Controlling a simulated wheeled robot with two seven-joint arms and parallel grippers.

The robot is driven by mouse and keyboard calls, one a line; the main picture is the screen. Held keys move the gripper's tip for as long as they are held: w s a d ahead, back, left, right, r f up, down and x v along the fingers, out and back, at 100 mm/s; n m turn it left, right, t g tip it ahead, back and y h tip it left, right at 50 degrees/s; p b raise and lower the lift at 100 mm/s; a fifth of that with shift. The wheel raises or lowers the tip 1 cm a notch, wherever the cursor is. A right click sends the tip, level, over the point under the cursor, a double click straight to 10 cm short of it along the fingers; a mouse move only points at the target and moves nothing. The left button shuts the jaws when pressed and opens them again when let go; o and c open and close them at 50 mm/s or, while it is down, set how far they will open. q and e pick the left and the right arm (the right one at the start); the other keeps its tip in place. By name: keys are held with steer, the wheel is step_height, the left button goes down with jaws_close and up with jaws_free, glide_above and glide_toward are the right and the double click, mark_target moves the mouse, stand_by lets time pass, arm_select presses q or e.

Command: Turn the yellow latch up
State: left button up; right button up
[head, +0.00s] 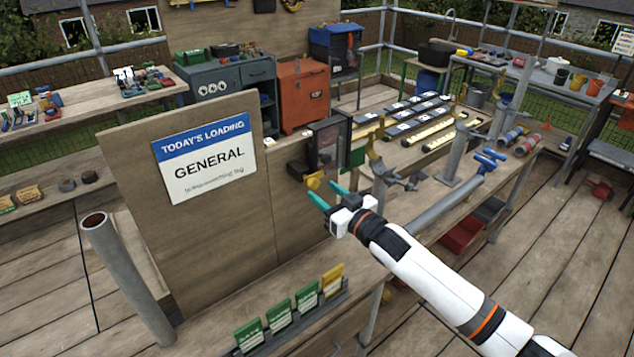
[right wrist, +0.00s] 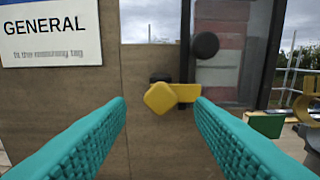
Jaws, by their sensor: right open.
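The yellow latch (head: 314,181) is on the wooden panel, beside the dark-framed box with a window (head: 327,146). In the right wrist view the latch (right wrist: 162,97) has a yellow knob at left and a short yellow arm reaching right, lying roughly level. My right gripper (head: 329,194) has teal fingers, open and empty, in front of the latch. In the right wrist view the open fingers (right wrist: 160,115) frame the latch from either side, with the latch beyond them and apparently not touched. My left gripper is not in view.
A sign reading GENERAL (head: 205,160) is on the panel to the left. Green and yellow cards (head: 290,312) stand in a rack on the bench below. A round black knob (right wrist: 205,45) sits above the latch. A grey pipe (head: 126,275) stands at front left.

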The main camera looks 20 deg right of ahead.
mark_target(315, 185)
steer(key=shift+x, duration=1.8)
steer(key=shift+c, duration=0.6)
steer(key=c, duration=0.9)
